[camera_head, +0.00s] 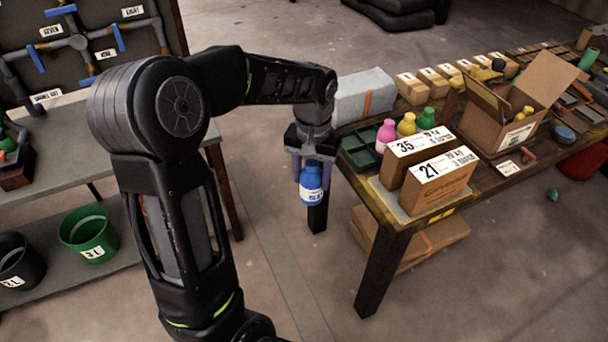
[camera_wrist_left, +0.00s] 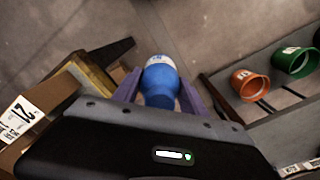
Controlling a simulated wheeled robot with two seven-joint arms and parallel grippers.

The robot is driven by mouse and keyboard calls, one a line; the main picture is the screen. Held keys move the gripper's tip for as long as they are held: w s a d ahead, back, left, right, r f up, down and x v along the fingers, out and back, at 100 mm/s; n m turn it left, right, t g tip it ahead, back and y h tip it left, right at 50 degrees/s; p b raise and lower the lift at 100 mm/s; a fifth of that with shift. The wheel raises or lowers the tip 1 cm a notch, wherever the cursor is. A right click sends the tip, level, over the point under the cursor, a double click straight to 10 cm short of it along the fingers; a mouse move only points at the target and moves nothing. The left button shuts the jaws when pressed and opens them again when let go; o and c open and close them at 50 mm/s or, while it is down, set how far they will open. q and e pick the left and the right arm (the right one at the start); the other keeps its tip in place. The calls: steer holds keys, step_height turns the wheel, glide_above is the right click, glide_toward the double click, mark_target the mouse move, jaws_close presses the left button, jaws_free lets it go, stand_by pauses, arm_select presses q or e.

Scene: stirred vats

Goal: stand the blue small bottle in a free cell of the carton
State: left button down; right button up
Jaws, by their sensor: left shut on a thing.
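My left gripper (camera_head: 310,168) is shut on the blue small bottle (camera_head: 311,186), which hangs upright with a white label, over the floor left of the right-hand table. In the left wrist view the blue bottle (camera_wrist_left: 160,82) sits between the two purple fingers. A dark green divided tray (camera_head: 357,156) with cells lies on the near left part of that table, partly hidden by the boxes. An open cardboard carton (camera_head: 476,128) stands further right with small yellow things inside; its cells cannot be made out. My right gripper is not in view.
Pink (camera_head: 386,134), yellow (camera_head: 406,125) and green (camera_head: 427,118) bottles stand behind the boxes marked 35 (camera_head: 402,163) and 21 (camera_head: 435,190). A grey block (camera_head: 362,93) stands at the table's far left. A green bucket (camera_head: 88,234) is on the left shelf.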

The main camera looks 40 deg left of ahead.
arm_select(q)
steer(key=w+d+f+m, duration=0.1)
steer(key=d+f, duration=0.6)
steer(key=f, duration=0.1)
steer(key=w+d+f+m, duration=0.2)
steer(key=d+f, duration=0.6)
steer(key=shift+w+f+m, duration=0.25)
steer(key=shift+w+m, duration=0.05)
